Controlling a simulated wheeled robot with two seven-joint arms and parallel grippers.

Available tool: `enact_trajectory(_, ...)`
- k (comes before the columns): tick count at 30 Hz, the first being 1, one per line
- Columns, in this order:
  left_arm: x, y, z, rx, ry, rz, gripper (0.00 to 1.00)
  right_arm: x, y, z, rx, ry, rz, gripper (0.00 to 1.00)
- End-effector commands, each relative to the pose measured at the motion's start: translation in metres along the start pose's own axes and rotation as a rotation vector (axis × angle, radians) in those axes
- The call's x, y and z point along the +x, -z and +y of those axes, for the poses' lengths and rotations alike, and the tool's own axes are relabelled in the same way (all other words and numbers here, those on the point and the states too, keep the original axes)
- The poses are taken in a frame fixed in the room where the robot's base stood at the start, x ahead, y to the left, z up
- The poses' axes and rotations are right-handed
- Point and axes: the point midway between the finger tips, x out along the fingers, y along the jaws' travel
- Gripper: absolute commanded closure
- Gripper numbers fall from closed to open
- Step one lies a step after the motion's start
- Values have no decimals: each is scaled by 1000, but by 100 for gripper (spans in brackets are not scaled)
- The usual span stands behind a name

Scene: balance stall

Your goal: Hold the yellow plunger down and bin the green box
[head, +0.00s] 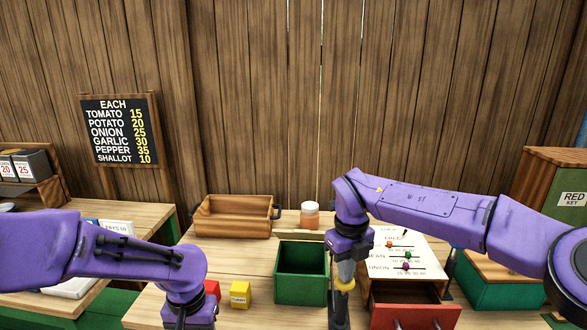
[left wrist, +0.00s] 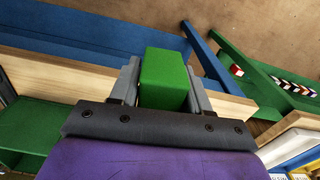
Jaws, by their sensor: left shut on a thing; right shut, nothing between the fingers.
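The green box (left wrist: 165,80) is between the two grey fingers of my left gripper (left wrist: 166,82) in the left wrist view, which is shut on it. In the head view the left gripper and the green box are out of sight below the bottom edge. My right gripper (head: 340,312) points down at the front of the table, shut and empty. A yellow part (head: 345,284), perhaps the yellow plunger, shows at the right gripper and is mostly hidden by it; I cannot tell whether it is pressed down. An open green bin (head: 302,290) stands just left of the right gripper.
A yellow cube (head: 240,294) and a red cube (head: 212,289) stand left of the bin. A red drawer (head: 415,316) is open at right, below a white slider board (head: 425,250).

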Motion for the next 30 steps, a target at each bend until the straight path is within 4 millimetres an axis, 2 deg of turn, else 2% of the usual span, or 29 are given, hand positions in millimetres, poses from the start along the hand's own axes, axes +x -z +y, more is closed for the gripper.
enact_trajectory(1,-9,0,0,0,0,0,85,-8,0,0,0,-1,2,100)
enact_trajectory(24,-70,0,0,0,0,0,85,-73,0,0,0,0,0,100)
enact_trajectory(30,-77,0,0,0,0,0,85,-80,0,0,0,0,1,100)
